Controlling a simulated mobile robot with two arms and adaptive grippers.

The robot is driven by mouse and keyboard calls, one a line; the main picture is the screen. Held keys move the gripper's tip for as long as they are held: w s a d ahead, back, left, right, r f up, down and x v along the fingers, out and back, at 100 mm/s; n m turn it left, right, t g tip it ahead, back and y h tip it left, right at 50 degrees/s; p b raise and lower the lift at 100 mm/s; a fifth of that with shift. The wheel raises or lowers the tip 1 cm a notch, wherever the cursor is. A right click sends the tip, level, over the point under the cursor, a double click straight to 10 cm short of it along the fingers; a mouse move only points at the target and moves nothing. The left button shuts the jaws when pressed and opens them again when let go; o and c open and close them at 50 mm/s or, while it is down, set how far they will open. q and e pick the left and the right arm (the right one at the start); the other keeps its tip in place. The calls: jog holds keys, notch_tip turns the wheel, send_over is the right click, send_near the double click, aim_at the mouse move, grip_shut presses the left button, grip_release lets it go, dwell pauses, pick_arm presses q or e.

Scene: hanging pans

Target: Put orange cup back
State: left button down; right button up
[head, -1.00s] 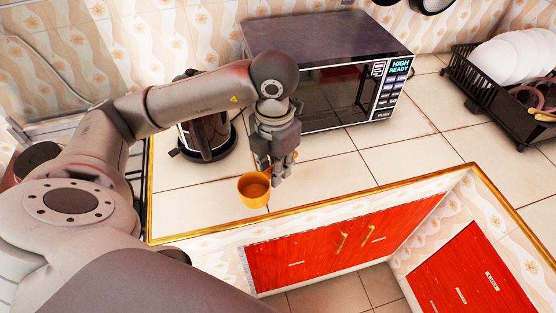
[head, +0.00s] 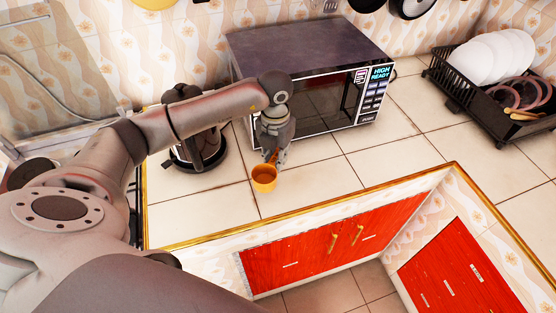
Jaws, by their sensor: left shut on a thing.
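The orange cup (head: 264,181) is upright in the head view, mouth up, over the tiled counter in front of the microwave. My left gripper (head: 273,158) reaches in from the left and is shut on the cup's far side, near its handle. The handle is mostly hidden by the fingers. I cannot tell for sure whether the cup's base touches the counter. My right gripper is not in view.
A microwave (head: 310,75) stands behind the gripper. A kettle (head: 197,150) stands to the left, close to my arm. A black dish rack (head: 455,88) with white plates (head: 492,58) is at the right. The counter (head: 385,165) between is clear.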

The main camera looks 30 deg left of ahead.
pick_arm(q)
jog(key=w+f, duration=0.2)
jog(key=f, duration=0.1)
jog(key=shift+w+a+p, duration=0.25)
jog(key=shift+a+p, duration=0.15)
notch_tip(320, 180, down, 3)
jog(key=shift+w+r+p, duration=0.1)
jog(key=shift+p, duration=0.85)
jog(key=shift+f, duration=0.25)
jog(key=shift+f, duration=0.1)
jog(key=shift+f, duration=0.15)
jog(key=c, duration=1.4)
grip_release()
jog(key=shift+o, duration=0.2)
